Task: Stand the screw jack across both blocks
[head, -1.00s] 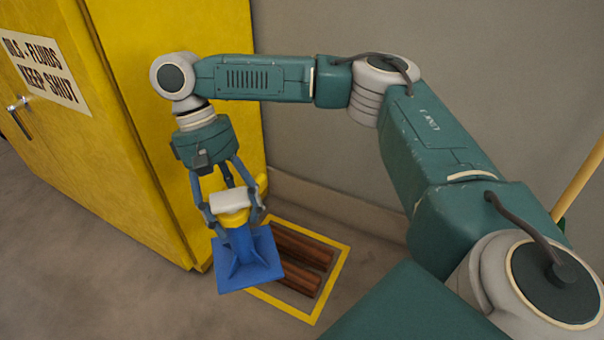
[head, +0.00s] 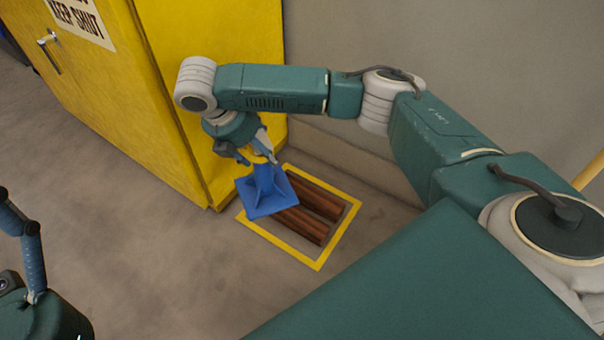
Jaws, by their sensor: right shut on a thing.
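The blue screw jack (head: 268,191) hangs from my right gripper (head: 262,152), which is shut on its upper part. Its square ribbed base plate is tilted, nearer the camera, and its top is mostly hidden by the gripper. Two brown wooden blocks lie side by side on the floor, a right one (head: 319,201) and a left one (head: 301,224). The jack overlaps the left ends of the blocks in the picture; I cannot tell whether it touches them. Part of my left gripper (head: 28,248) shows at the lower left edge, cut off by the frame.
A yellow painted outline (head: 331,246) on the floor surrounds the blocks. A yellow cabinet (head: 130,100) stands close behind and left of my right gripper. A grey wall (head: 470,60) runs behind. The floor left of the outline (head: 165,255) is clear.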

